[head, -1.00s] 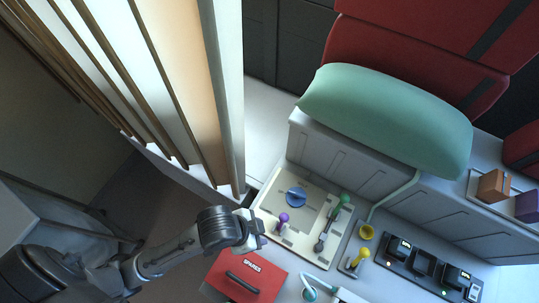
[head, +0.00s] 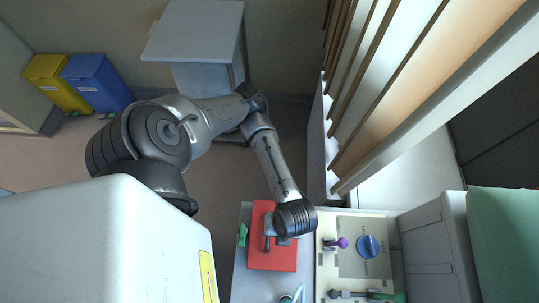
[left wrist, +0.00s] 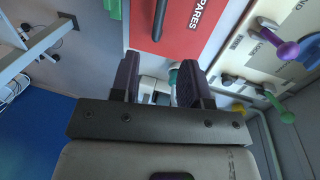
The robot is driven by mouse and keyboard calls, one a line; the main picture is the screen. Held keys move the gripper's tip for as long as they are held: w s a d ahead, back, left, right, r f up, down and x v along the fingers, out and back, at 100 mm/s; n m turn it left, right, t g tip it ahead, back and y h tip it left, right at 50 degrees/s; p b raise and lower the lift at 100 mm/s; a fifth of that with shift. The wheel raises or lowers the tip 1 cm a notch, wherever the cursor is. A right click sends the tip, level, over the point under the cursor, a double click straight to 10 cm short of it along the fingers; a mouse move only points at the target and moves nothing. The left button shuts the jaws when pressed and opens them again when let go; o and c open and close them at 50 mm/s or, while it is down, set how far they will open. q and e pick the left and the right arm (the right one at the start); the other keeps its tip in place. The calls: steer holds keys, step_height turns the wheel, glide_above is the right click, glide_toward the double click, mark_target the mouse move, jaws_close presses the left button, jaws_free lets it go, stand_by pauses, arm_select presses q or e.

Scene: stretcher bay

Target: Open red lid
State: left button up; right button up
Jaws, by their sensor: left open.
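The red lid (head: 286,259) lies flat on the counter at the bottom of the head view, with a dark bar handle (head: 267,243) on it. In the left wrist view the red lid (left wrist: 178,38) is at the top, marked SPARES, with its handle (left wrist: 159,18) beyond my fingertips. My left gripper (left wrist: 160,78) is open and empty, its dark fingers spread just short of the lid in that view. In the head view my left gripper (head: 277,236) is over the lid's upper part, near the handle; its wrist partly hides the lid. My right gripper is in neither view.
Right of the lid is a beige panel (head: 352,256) with a blue knob (head: 368,246), a purple-knobbed lever (head: 342,242) and a green-ended lever (head: 385,296). A green piece (head: 242,235) sits left of the lid. A slatted partition (head: 400,90) stands close behind the arm.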

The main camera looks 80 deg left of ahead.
arm_select(q)
steer(key=f, duration=0.3)
steer(key=s+f, duration=0.1)
steer(key=f, duration=0.3)
steer(key=s+f, duration=0.1)
steer(key=f, duration=0.3)
steer(key=shift+s+a+f, duration=0.1)
steer(key=shift+a+f, duration=0.05)
steer(key=shift+a, duration=0.1)
jaws_close()
